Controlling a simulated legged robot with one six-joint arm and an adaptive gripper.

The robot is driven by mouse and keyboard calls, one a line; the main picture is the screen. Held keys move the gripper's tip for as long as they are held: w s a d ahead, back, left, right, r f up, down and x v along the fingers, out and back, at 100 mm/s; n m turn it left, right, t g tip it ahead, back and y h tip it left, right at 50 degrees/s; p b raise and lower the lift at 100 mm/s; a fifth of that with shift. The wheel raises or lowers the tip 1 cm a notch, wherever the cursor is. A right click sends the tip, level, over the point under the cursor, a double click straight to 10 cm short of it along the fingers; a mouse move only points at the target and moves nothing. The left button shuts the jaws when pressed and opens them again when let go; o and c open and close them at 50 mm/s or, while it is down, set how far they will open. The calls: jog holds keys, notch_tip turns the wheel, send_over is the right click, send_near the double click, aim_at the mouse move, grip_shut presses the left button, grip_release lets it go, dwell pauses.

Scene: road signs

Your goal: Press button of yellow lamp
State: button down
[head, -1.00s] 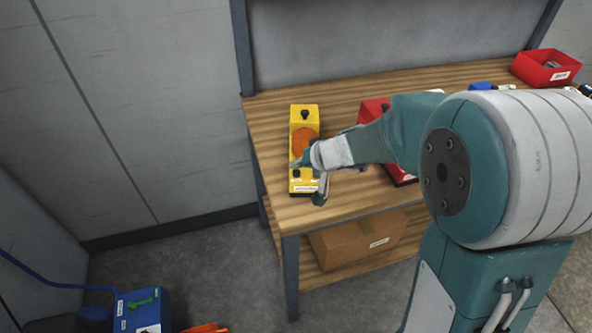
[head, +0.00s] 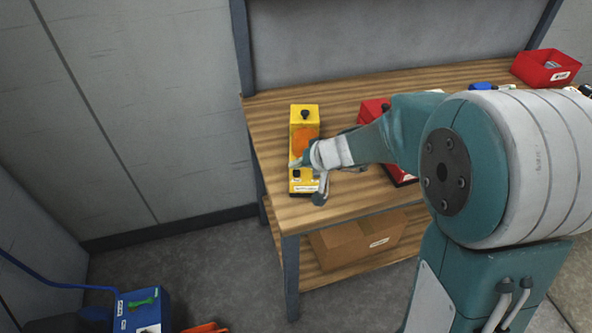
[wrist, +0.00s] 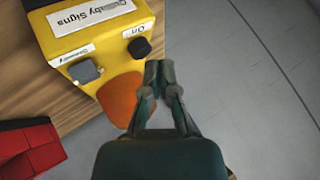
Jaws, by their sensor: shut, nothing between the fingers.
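The yellow lamp (head: 304,118) stands near the left end of the wooden workbench, with an orange lens on its face. In the wrist view the lamp (wrist: 60,40) shows a black button (wrist: 139,47) labelled "On" and a dark grey square knob (wrist: 84,71) beside a small label. My gripper (wrist: 158,72) is shut and empty. Its fingertips appear just beside the "On" button and the orange lens (wrist: 120,97); I cannot tell whether they touch the lamp. In the head view my gripper (head: 308,172) covers part of the lamp's front.
The wooden bench (head: 350,208) has a free strip along its front edge. A red box (head: 373,110) stands right of the lamp, partly hidden by my arm. A red bin (head: 546,68) is at the far right. A cardboard box (head: 350,242) lies on the lower shelf.

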aim_at(298, 173)
jog(key=shift+f, duration=0.1)
jog(key=shift+f, duration=0.45)
dwell(0.6)
jog(key=shift+r, duration=0.65)
jog(key=shift+r, duration=3)
jog(key=shift+s, duration=0.1)
